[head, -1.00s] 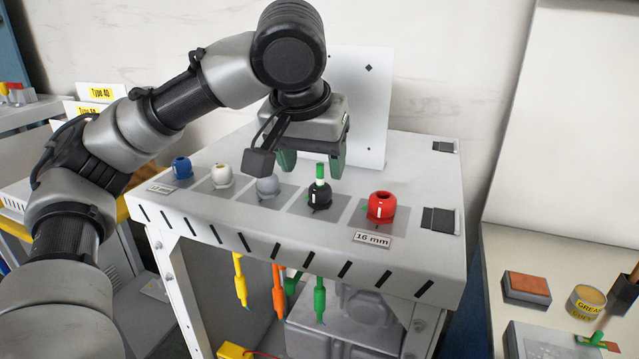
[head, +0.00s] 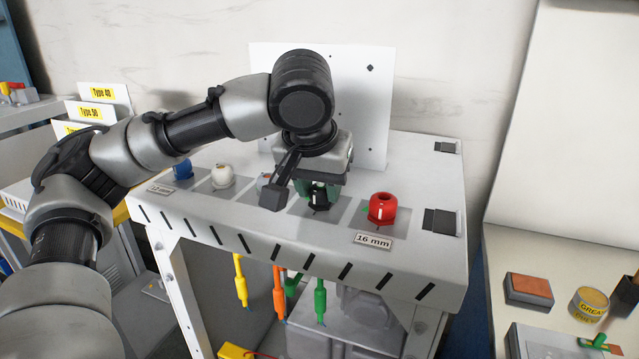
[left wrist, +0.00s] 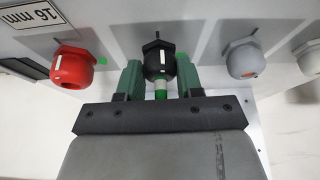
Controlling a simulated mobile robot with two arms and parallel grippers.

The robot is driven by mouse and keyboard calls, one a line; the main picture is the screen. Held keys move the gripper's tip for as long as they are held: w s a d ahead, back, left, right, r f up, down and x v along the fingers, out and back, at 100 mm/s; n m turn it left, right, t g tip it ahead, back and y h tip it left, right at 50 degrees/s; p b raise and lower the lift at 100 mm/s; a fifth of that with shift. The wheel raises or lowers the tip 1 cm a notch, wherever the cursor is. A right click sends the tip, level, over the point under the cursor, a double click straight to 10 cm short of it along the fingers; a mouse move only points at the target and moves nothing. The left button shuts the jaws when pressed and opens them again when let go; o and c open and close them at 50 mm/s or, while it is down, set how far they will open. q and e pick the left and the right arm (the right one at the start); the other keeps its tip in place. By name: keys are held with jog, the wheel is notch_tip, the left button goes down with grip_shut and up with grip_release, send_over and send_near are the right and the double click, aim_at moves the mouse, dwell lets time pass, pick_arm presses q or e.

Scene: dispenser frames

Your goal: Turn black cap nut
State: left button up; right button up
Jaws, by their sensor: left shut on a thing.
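The black cap nut (head: 318,204) is on its grey square on the top of the white bench, mostly covered by my gripper in the head view. In the left wrist view the black cap nut (left wrist: 158,58) has a white mark on its side, and a green piece (left wrist: 160,91) stands out from its end. My left gripper (head: 319,191) points down over it, with one green finger on each side, shut on it. The fingers also show on both sides of the nut in the left wrist view (left wrist: 160,76). My right gripper is not in view.
A red cap nut (head: 382,208) stands close to the right, by the 16 mm label (head: 373,240). A grey one (left wrist: 244,58) is on the other side, then white (head: 223,176) and blue (head: 182,169). A white upright plate (head: 368,110) stands behind.

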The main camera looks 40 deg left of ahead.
pick_arm(q)
jog(key=shift+r+m+p, duration=0.15)
jog(key=shift+m+p, duration=0.25)
jog(key=shift+p, duration=0.4)
jog(key=m+h+p, duration=0.1)
jog(key=m+p, duration=0.4)
jog(key=p, duration=0.2)
jog(key=m+g+h+p, duration=0.1)
jog(key=m+h+p, duration=0.1)
jog(key=m+p, duration=0.3)
jog(key=m+g+h+p, duration=0.1)
jog(key=m+p, duration=0.3)
jog(key=p, duration=0.5)
jog(key=shift+w+a+r+m+h+p, duration=0.15)
jog(key=shift+a+m+h+p, duration=0.2)
jog(key=shift+h, duration=0.25)
jog(key=shift+f+m+g+p, duration=0.2)
jog(key=shift+m+g+p, duration=0.4)
jog(key=shift+m, duration=0.65)
jog(key=shift+w+f+m+g+h, duration=0.1)
jog(key=shift+m+g+h, duration=0.25)
jog(key=shift+m, duration=1.05)
jog(key=o, duration=0.9)
